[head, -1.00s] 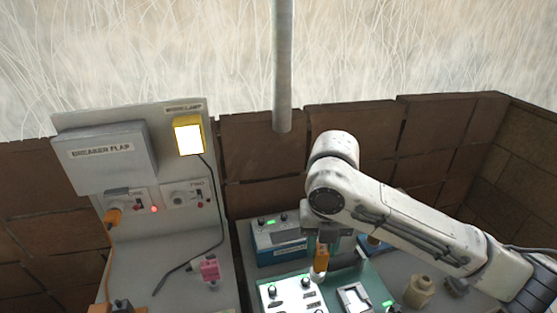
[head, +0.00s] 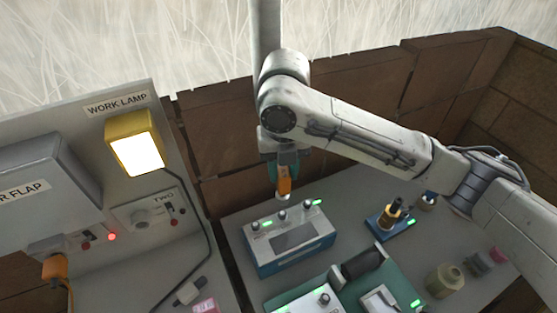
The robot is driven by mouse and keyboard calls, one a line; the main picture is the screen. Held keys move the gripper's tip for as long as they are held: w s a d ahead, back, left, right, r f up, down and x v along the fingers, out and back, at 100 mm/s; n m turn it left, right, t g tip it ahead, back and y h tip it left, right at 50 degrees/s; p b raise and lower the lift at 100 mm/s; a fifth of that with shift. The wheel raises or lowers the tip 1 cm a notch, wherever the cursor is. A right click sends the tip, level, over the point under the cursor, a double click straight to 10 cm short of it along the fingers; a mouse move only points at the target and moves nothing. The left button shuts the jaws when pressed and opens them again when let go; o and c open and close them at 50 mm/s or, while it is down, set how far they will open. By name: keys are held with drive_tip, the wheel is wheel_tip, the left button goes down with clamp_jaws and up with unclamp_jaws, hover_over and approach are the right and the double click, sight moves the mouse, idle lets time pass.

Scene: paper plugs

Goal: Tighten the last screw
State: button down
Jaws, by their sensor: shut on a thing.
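My gripper (head: 284,172) is shut on an orange tool (head: 284,187) that points down with a pale tip. It hangs above the back edge of the blue and white box (head: 290,245). The tool tip is close above the middle head in the picture; I cannot tell the gap.
A green mat (head: 400,277) at the front holds a dark cylinder (head: 362,262) and a small white tray. A blue stand (head: 390,222) and a beige pot (head: 445,279) stand to the right. On the left are the lit work lamp (head: 135,150) and a panel with an orange plug (head: 55,267).

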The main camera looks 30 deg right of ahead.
sight(283, 191)
drive_tip(key=shift+f, duration=0.1)
drive_tip(key=shift+f+b, duration=1.95)
drive_tip(key=shift+f, duration=0.55)
drive_tip(key=n+b, duration=0.1)
drive_tip(key=n, duration=0.1)
drive_tip(key=shift+f+n+b, duration=0.15)
drive_tip(key=shift+n+b, duration=0.15)
drive_tip(key=n+b, duration=0.2)
drive_tip(key=n, duration=0.1)
drive_tip(key=shift+n, duration=0.4)
drive_tip(key=n+b, duration=0.1)
drive_tip(key=n, duration=0.2)
drive_tip(key=shift+n+b, duration=0.35)
drive_tip(key=shift+n, duration=0.05)
drive_tip(key=shift+r+n, duration=0.2)
drive_tip(key=shift+n, duration=0.7)
drive_tip(key=shift+f+b, duration=1.1)
drive_tip(key=shift+f, duration=0.05)
